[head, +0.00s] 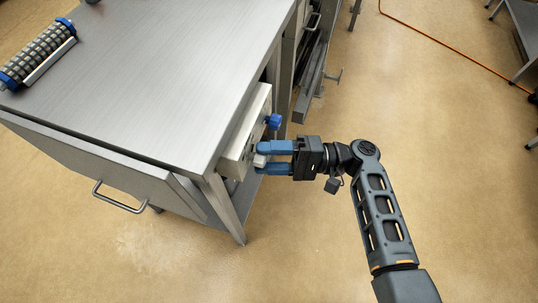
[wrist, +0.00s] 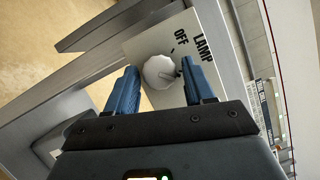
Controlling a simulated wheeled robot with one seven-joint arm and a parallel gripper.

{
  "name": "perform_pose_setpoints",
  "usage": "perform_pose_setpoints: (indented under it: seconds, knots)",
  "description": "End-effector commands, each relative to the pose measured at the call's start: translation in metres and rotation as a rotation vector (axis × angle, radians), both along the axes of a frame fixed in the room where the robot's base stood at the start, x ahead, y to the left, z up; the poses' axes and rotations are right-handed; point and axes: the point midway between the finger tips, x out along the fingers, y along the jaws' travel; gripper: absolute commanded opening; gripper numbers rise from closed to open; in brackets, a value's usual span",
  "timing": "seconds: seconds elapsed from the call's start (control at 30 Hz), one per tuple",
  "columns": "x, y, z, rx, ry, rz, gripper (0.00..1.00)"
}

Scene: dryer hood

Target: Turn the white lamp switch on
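The white lamp switch is a round knob (wrist: 160,72) on a white panel (wrist: 134,50) marked LAMP and OFF in the wrist view. A raised grip crosses the knob and its end lies near the right finger. In the head view the knob (head: 260,160) sticks out from the white panel (head: 236,152) on the side of the metal table. My gripper (head: 268,160) reaches it from the right, with its blue fingers on either side of the knob. In the wrist view the gripper (wrist: 160,90) is open around the knob, with a gap at the left finger. Contact at the right finger is unclear.
A roller-like part (head: 38,52) lies on top. The floor to the right is mostly clear.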

Motion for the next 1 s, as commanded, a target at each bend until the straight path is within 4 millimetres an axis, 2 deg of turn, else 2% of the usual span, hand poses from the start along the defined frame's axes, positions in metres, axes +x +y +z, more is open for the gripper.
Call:
perform_pose_setpoints:
  seconds: [0.1, 0.37, 0.47, 0.8, 1.0]
  knots:
    - [0.000, 0.000, 0.000, 0.001, 0.000, 0.002, 0.63]
    - [0.000, -0.002, -0.001, 0.001, -0.001, 0.002, 0.63]
    - [0.000, -0.011, -0.002, 0.000, -0.001, 0.001, 0.63]
    - [0.002, -0.064, -0.008, 0.000, -0.001, -0.001, 0.63]
    - [0.002, -0.076, -0.009, 0.000, 0.000, 0.002, 0.63]
